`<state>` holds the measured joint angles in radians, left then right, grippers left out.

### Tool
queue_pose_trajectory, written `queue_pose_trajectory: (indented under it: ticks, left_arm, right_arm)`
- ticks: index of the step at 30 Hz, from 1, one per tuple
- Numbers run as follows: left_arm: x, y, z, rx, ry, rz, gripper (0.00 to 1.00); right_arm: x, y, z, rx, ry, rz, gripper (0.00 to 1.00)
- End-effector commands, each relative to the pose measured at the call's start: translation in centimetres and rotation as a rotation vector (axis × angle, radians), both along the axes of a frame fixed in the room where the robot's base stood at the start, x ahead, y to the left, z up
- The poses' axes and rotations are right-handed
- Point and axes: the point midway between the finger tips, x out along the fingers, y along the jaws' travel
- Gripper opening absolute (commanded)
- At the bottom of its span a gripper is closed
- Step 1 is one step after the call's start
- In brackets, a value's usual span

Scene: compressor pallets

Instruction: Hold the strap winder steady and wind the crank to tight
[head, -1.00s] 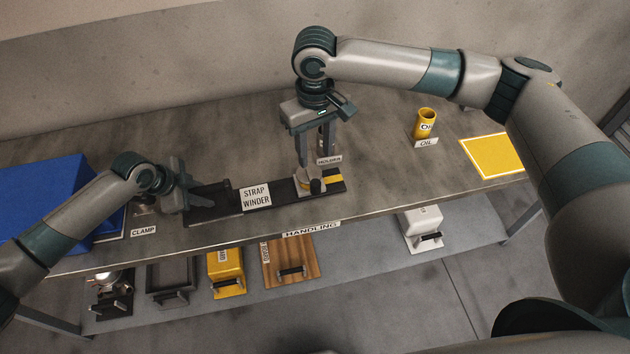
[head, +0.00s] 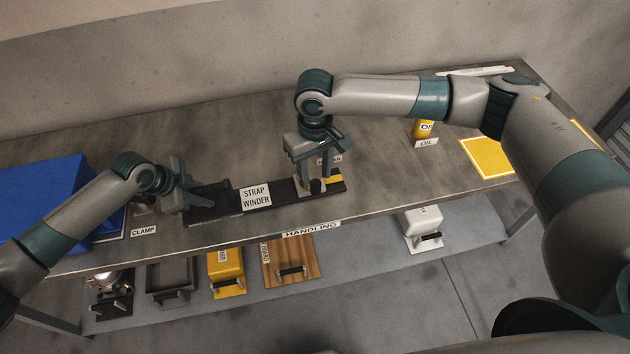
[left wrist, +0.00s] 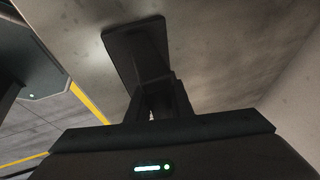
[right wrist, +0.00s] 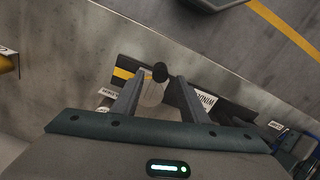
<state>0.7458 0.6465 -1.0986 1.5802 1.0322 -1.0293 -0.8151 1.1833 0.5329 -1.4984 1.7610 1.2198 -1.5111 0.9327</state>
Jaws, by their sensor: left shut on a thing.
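The strap winder (head: 280,194) is a long dark bar with a white name label, lying along the table's front. My left gripper (head: 184,197) is shut on the dark grip at its left end; the left wrist view shows the fingers closed on this dark part (left wrist: 145,45). The crank, a pale round hub with a black knob (right wrist: 160,72), is at the right end beside a yellow mark (right wrist: 123,73). My right gripper (right wrist: 157,100) points down over the crank, its open fingers on either side of the hub. Finger contact cannot be told. The fingers partly hide the crank in the head view.
A blue bin (head: 45,195) stands at the left, near the CLAMP label (head: 143,231). A yellow oil container (head: 422,129) and a yellow mat (head: 487,157) are at the right. Several handled items sit on the lower shelf (head: 350,255).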

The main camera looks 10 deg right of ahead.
Motion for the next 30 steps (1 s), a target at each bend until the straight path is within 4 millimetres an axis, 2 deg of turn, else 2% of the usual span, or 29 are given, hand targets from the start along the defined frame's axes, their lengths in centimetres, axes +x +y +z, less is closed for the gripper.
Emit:
queue_pose_trajectory:
  ticks: [1,9,20,21,25,26,30]
  left_arm:
    - [-0.7,-0.1,-0.8,0.003,0.016,-0.003,0.00]
    - [-0.7,-0.1,-0.8,0.004,0.016,-0.003,0.00]
    - [-0.7,-0.1,-0.8,0.004,0.016,-0.003,0.00]
    - [-0.7,-0.1,-0.8,0.004,0.016,-0.003,0.00]
    - [-0.7,-0.1,-0.8,0.004,0.016,-0.003,0.00]
    - [-0.7,-0.1,-0.8,0.004,0.016,-0.003,0.00]
    - [-0.7,-0.1,-0.8,0.004,0.016,-0.003,0.00]
  right_arm:
    - [-0.1,0.0,-0.9,-0.001,0.002,0.000,0.40]
    - [0.0,0.1,-3.6,0.000,0.000,0.000,0.40]
    - [0.0,0.0,-4.0,0.001,0.000,0.000,0.40]
    - [0.0,0.0,-4.0,0.001,0.000,0.000,0.35]
    - [0.0,0.0,-4.0,0.001,0.000,0.000,0.04]
    - [0.0,0.0,-4.0,0.001,0.000,0.000,0.00]
    - [0.0,0.0,-4.0,0.001,0.000,0.000,0.00]
